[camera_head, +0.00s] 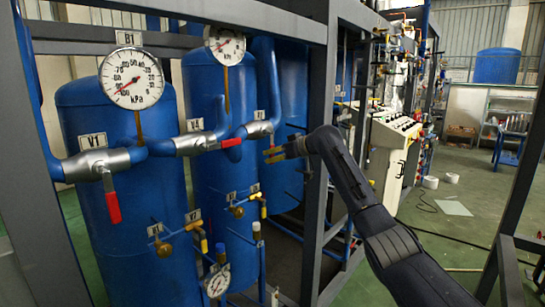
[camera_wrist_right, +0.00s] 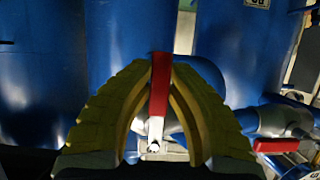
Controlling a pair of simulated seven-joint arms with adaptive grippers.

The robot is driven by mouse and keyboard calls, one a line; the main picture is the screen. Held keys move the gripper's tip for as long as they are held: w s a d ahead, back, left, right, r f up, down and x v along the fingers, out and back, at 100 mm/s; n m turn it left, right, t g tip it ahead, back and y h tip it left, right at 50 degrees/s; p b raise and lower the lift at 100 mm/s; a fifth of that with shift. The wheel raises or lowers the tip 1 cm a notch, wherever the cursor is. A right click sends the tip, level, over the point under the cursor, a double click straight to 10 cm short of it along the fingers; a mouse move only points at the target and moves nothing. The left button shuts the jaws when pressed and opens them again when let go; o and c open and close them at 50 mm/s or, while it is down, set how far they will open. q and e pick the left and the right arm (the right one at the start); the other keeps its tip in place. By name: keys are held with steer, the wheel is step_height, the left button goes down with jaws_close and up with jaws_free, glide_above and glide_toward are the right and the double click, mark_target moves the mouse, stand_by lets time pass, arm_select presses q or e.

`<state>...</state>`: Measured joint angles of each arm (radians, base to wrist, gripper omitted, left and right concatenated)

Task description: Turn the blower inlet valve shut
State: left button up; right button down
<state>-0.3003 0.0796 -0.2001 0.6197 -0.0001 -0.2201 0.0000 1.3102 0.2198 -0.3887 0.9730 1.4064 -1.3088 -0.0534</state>
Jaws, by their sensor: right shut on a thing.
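My right gripper (camera_head: 272,154) reaches in from the right to just below the third valve body (camera_head: 260,129) on the blue pipe line. In the right wrist view, its yellow fingers (camera_wrist_right: 160,75) are shut on a red valve handle (camera_wrist_right: 160,82), with its pale lower part leading to the pivot. In the head view the gripped handle is hardly visible. A red handle (camera_head: 232,142) at the V4 valve lies nearly along the pipe. The V1 valve's red handle (camera_head: 112,200) hangs down. No label naming the blower inlet is readable. My left gripper is not in view.
Blue tanks (camera_head: 125,220) stand behind the pipes. Round gauges (camera_head: 131,78) rise above the line, and a grey frame post (camera_head: 320,130) stands close to my right arm. Another red handle (camera_wrist_right: 276,145) is right of the fingers in the wrist view. Floor is open at right.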

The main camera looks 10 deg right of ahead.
steer(key=c, duration=1.3)
jaws_free()
steer(key=shift+a, duration=0.2)
steer(key=shift+d, duration=0.1)
steer(key=v, duration=1.2)
